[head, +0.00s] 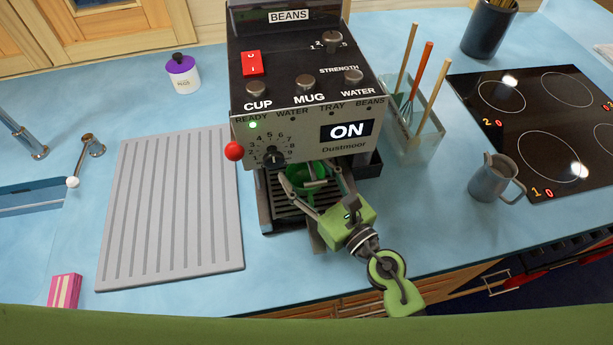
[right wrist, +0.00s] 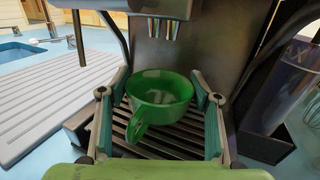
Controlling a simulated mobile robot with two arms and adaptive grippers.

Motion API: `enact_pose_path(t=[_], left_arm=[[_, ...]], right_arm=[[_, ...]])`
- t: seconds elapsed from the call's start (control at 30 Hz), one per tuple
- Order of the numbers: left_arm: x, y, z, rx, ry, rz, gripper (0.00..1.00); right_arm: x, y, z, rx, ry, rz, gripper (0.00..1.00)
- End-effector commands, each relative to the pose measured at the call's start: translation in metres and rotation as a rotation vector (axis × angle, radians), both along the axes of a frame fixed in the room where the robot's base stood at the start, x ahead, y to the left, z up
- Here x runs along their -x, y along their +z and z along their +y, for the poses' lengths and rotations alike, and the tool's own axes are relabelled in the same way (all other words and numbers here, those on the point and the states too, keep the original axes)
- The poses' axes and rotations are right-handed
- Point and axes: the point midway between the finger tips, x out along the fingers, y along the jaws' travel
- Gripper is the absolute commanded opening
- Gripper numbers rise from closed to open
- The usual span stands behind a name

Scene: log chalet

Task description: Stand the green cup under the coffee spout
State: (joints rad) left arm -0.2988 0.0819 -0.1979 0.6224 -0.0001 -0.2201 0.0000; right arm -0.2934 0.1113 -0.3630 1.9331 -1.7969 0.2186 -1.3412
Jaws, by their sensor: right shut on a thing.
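The green cup (right wrist: 160,92) is upright between the two fingers of my right gripper (right wrist: 160,112), with its handle pointing toward the wrist camera. In the head view the cup (head: 299,178) is partly hidden by the machine front and by my right gripper (head: 312,192). The right gripper is shut on the cup. The cup is over the slatted drip tray (right wrist: 185,140) of the coffee machine (head: 300,95); I cannot tell whether it touches the slats. The coffee spout (right wrist: 163,28), with twin nozzles, hangs above and behind the cup. My left gripper is not in view.
A grey ribbed drainboard (head: 172,205) lies left of the machine. A glass holder with utensils (head: 415,140) stands close on its right. A metal jug (head: 494,180) is beside the black hob (head: 545,125). The blue counter front right of the machine is clear.

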Motion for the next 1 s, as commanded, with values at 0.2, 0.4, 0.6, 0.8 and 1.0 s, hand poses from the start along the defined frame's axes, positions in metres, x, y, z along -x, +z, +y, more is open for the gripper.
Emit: enact_pose_path(t=[0.2, 0.4, 0.6, 0.8, 1.0], left_arm=[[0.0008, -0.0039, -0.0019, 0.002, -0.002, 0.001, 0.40], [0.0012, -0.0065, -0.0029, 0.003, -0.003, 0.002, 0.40], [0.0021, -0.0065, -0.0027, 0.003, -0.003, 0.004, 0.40], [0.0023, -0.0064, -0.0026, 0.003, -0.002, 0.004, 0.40], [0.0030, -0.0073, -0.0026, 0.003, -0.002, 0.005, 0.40]], right_arm=[[-0.0002, -0.0043, -0.0003, 0.000, -0.001, -0.001, 0.33], [0.0000, -0.0072, -0.0004, 0.000, 0.000, -0.001, 0.33], [0.0000, -0.0076, -0.0005, 0.001, 0.000, -0.001, 0.74], [0.0000, -0.0075, -0.0005, 0.001, -0.001, -0.001, 0.74], [0.0060, -0.0071, -0.0046, 0.002, -0.001, 0.000, 0.74]])
